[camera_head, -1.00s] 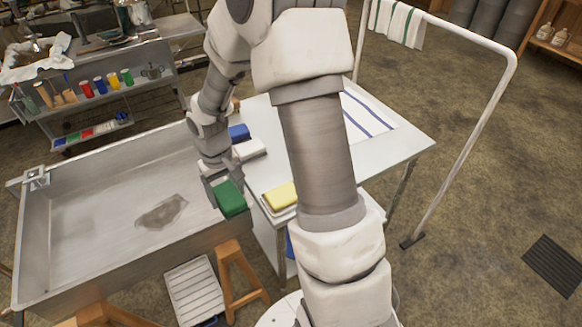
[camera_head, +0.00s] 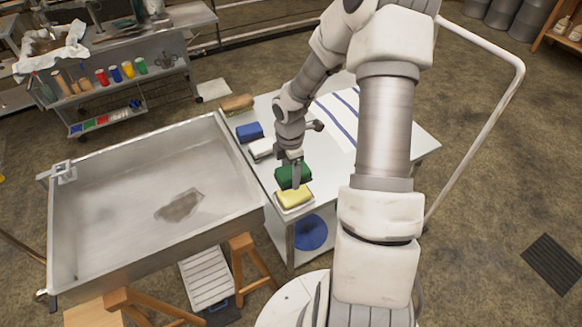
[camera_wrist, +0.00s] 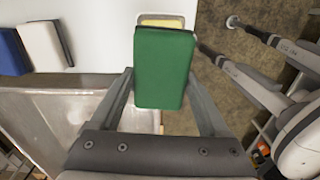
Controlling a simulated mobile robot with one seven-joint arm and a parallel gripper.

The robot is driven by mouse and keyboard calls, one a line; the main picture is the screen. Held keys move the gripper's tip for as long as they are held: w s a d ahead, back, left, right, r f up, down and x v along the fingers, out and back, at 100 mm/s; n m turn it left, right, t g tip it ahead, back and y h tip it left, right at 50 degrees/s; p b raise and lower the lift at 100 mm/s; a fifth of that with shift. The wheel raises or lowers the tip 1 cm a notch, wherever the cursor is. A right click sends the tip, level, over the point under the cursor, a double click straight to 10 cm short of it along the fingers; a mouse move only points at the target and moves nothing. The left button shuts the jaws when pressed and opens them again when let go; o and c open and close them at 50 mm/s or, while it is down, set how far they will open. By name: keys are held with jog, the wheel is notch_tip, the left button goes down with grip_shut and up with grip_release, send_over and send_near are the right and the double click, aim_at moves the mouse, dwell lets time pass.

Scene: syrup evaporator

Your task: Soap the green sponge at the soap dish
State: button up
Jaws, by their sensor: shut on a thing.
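My gripper (camera_head: 293,174) is shut on the green sponge (camera_head: 292,177), which also fills the space between the fingers in the wrist view (camera_wrist: 163,70). The sponge is over the near edge of the white table, right behind and partly over the yellow soap (camera_head: 295,197). The soap sits in a pale soap dish (camera_head: 291,211) at the table's front corner. In the wrist view the sponge hides most of the soap (camera_wrist: 163,21). I cannot tell whether sponge and soap touch.
A blue block (camera_head: 249,131), a white block (camera_head: 261,150) and a brown brush-like item (camera_head: 236,103) lie along the table's left edge. A large metal basin (camera_head: 120,235) stands left. A striped towel (camera_head: 340,112) lies at the back. A white rail stands right.

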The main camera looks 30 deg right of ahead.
aim_at(291, 194)
jog(key=shift+d+f, duration=0.1)
jog(key=shift+f, duration=0.1)
notch_tip(291, 194, down, 6)
jog(key=b, duration=0.5)
jog(key=shift+r, duration=0.2)
jog(key=shift+s+f+b, duration=0.1)
jog(key=shift+f+b, duration=0.4)
jog(key=shift+f, duration=0.1)
dwell(1.8)
jog(key=shift+r, duration=0.1)
notch_tip(291, 194, up, 7)
jog(key=p, duration=0.6)
jog(key=shift+p, duration=0.35)
dwell(0.4)
